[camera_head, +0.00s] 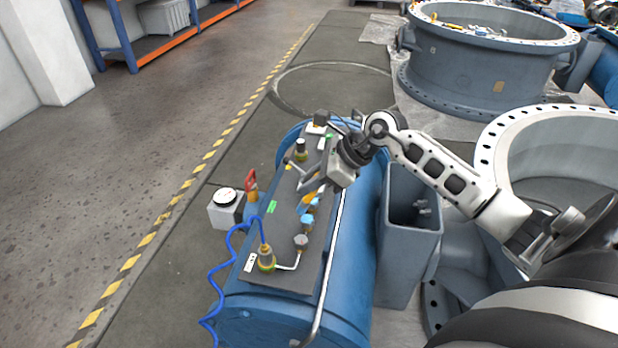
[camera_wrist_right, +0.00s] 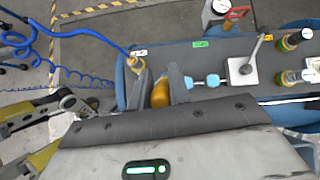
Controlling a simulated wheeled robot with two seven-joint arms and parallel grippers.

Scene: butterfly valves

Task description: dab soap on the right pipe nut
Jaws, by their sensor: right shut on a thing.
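My right gripper (camera_head: 315,188) is above the dark plate on the blue tank. It also shows in the wrist view (camera_wrist_right: 162,92), its dark fingers shut on a yellow-orange thing (camera_wrist_right: 160,94), perhaps the soap dabber; its lower end is unclear. Brass fittings stand on the plate: one with a blue hose (camera_head: 265,258) near the front, and one (camera_head: 301,150) farther back. I cannot tell which is the right pipe nut or whether the held thing touches any. My left gripper is not seen.
A lever on a white block (camera_wrist_right: 242,70) stands on the plate. A gauge box (camera_head: 225,208) and red-handled valve (camera_head: 251,188) stand left of the tank (camera_head: 350,285). A grey open bin (camera_head: 410,225) is to its right. Large flanged rings (camera_head: 480,75) stand behind.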

